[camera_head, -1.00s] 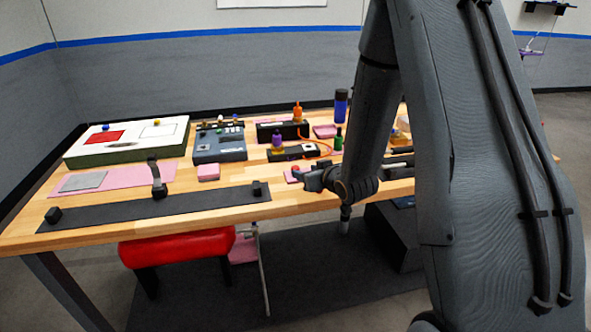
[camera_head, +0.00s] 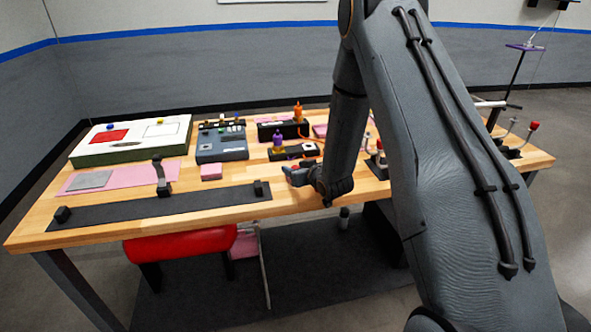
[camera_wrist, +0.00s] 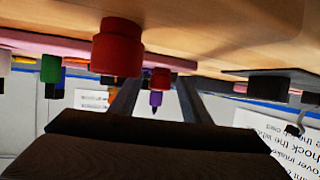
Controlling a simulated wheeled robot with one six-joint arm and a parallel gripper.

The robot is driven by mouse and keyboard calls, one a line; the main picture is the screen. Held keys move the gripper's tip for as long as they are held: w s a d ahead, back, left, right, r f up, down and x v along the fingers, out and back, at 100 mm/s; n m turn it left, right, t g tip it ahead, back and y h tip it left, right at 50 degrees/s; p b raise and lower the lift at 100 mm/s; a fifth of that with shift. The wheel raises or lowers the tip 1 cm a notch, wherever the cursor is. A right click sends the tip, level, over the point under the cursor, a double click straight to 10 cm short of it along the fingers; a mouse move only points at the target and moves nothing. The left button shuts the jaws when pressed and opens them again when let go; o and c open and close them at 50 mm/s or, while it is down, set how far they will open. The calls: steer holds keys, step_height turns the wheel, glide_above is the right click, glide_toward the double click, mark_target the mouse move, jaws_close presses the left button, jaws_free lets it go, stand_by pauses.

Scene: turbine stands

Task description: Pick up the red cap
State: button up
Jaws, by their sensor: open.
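The red cap (camera_wrist: 117,46) is large and close in the wrist view, which looks upside down. It stands on the wooden table top beside a pink strip (camera_wrist: 60,42). My gripper (camera_wrist: 158,88) is open, with nothing between its dark fingers. The cap lies up and left of the fingers in that view, apart from them as far as I can tell. In the head view my gripper (camera_head: 292,176) is low over the table's front part, and the cap is mostly hidden there.
A purple bottle (camera_head: 278,141) and an orange bottle (camera_head: 298,112) stand on dark blocks behind my gripper. A long black strip (camera_head: 160,207) with upright pieces lies to the left. A grey box (camera_head: 221,147) and a white case (camera_head: 130,138) are farther back.

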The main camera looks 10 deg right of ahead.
mark_target(295, 167)
jaws_close()
steer(key=shift+r, duration=0.15)
stand_by(0.4)
step_height(295, 167, up, 10)
steer(key=b, duration=0.3)
stand_by(0.4)
steer(key=c, duration=0.8)
jaws_free()
jaws_close()
